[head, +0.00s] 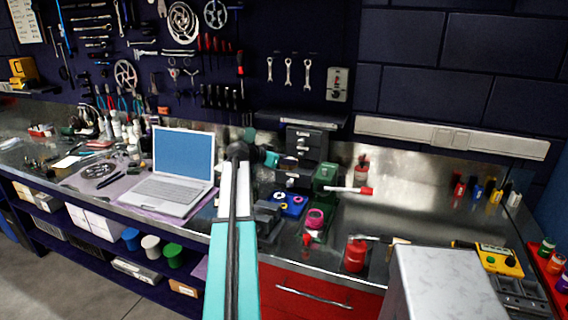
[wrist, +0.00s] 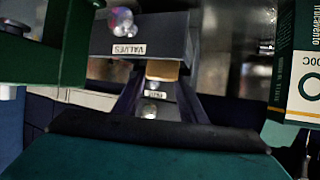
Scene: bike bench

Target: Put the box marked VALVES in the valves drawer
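In the wrist view a dark drawer front (wrist: 160,35) carries a white label that reads VALVES and a shiny round knob. It seems to stand out from the cabinet. A second labelled front (wrist: 155,108), with its own knob, shows below it; its word is too small to read. The small dark drawer cabinet (head: 306,141) stands at the back of the bench in the head view. My gripper (head: 268,158) is just left of it, its fingers not clearly seen. I cannot make out a separate box marked VALVES, or whether my gripper holds anything.
A green box with white print (wrist: 298,60) is close at the right of the wrist view. A green bench tool (head: 325,178) stands right of the cabinet. An open laptop (head: 177,175) is at left. Bare metal bench (head: 415,205) lies to the right.

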